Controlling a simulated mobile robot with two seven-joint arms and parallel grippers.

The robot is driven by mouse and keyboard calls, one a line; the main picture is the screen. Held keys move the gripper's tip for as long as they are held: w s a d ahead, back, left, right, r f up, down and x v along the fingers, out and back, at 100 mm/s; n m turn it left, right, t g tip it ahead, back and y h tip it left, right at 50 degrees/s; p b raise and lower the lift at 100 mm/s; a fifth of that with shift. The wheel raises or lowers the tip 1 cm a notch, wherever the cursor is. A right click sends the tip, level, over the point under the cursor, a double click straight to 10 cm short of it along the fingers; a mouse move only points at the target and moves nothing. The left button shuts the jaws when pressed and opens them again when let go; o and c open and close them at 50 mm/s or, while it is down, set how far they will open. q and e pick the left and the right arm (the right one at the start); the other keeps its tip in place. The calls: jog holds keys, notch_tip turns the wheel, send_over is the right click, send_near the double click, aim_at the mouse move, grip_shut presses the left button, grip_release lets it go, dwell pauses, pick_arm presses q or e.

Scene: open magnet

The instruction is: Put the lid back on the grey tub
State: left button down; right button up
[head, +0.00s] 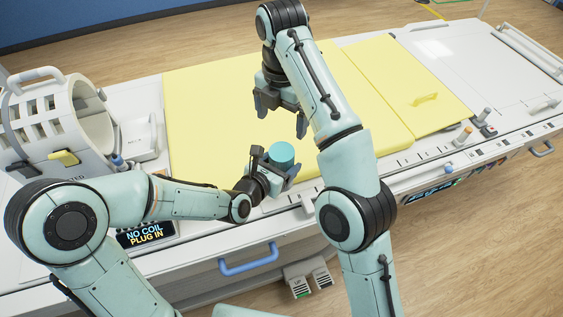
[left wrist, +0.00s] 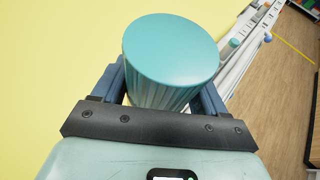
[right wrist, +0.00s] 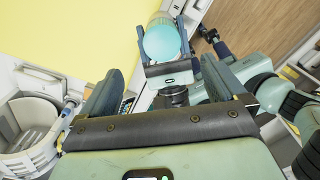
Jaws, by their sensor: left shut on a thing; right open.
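A teal lid (head: 280,152) with a flat round top and ribbed side is held by my left gripper (head: 275,165) over the near edge of the yellow pad. In the left wrist view the lid (left wrist: 171,47) is upright between the two fingers. In the right wrist view it shows teal (right wrist: 162,42) with a paler part beside it. I cannot tell whether that is the grey tub; no separate grey tub stands out. My right gripper (head: 281,112) is open and empty, above the pad and behind the lid in the head view, apart from it.
The yellow pad (head: 210,110) lies on the white bed and is largely clear. A pale slotted coil (head: 55,120) stands at left beside a "NO COIL PLUG IN" screen (head: 146,235). Small pegs (head: 465,135) stand along the right front rail. A blue handle (head: 248,260) is on the front.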

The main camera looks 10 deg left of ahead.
aim_at(282, 151)
jog(key=shift+s+r, duration=0.2)
jog(key=shift+r, duration=0.25)
jog(key=shift+d, duration=0.1)
notch_tip(282, 151, down, 3)
jog(key=shift+r, duration=0.1)
notch_tip(282, 151, down, 9)
jog(key=shift+f, duration=0.1)
dwell(0.7)
